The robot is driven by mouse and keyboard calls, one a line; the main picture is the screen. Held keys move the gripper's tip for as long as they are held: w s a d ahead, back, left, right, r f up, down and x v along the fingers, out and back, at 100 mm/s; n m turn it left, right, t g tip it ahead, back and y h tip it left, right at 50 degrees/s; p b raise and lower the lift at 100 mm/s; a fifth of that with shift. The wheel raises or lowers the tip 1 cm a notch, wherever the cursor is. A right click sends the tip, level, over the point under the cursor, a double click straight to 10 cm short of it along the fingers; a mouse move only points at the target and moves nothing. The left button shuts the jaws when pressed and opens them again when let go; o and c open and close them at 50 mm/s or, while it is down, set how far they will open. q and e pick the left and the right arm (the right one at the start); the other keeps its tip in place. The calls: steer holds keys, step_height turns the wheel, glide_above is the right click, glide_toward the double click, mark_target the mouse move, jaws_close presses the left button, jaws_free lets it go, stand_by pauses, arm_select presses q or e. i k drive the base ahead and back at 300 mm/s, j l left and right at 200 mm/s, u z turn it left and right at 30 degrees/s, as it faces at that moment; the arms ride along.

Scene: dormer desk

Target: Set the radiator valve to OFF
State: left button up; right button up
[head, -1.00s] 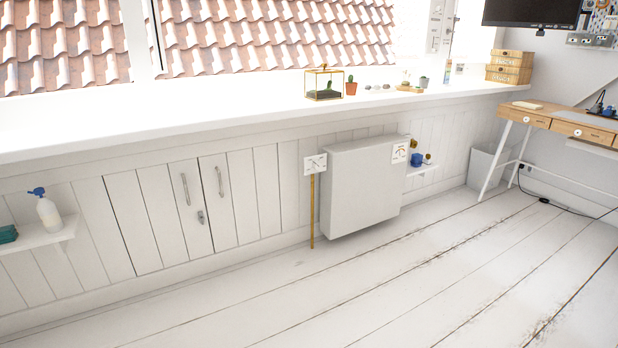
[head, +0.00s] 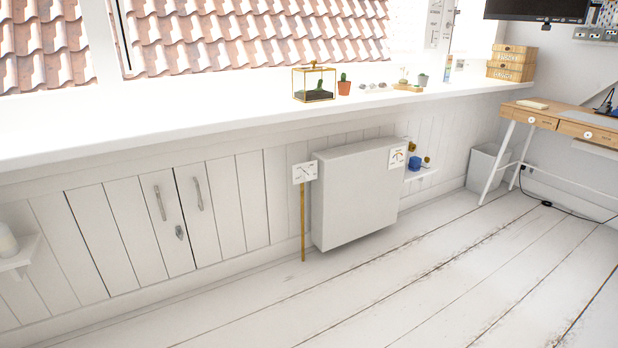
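The white radiator (head: 355,195) hangs on the panelled wall below the sill, in the middle of the head view. A small white dial card (head: 397,158) with a dark arc is at its upper right corner. A brass fitting (head: 427,161) shows just right of it, above a blue object (head: 414,163); the valve's setting is too small to read. Another white card (head: 305,172) with a diagonal mark is at the radiator's left, on top of a vertical brass pipe (head: 303,225). Neither of my grippers is in view.
A small white shelf (head: 421,174) sticks out right of the radiator. A wooden desk (head: 560,118) and a white bin (head: 484,167) stand at the right. Cupboard doors (head: 180,220) are at the left. The plank floor (head: 400,280) in front is clear.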

mark_target(308, 174)
steer(key=i+u, duration=0.4)
steer(key=i, duration=0.45)
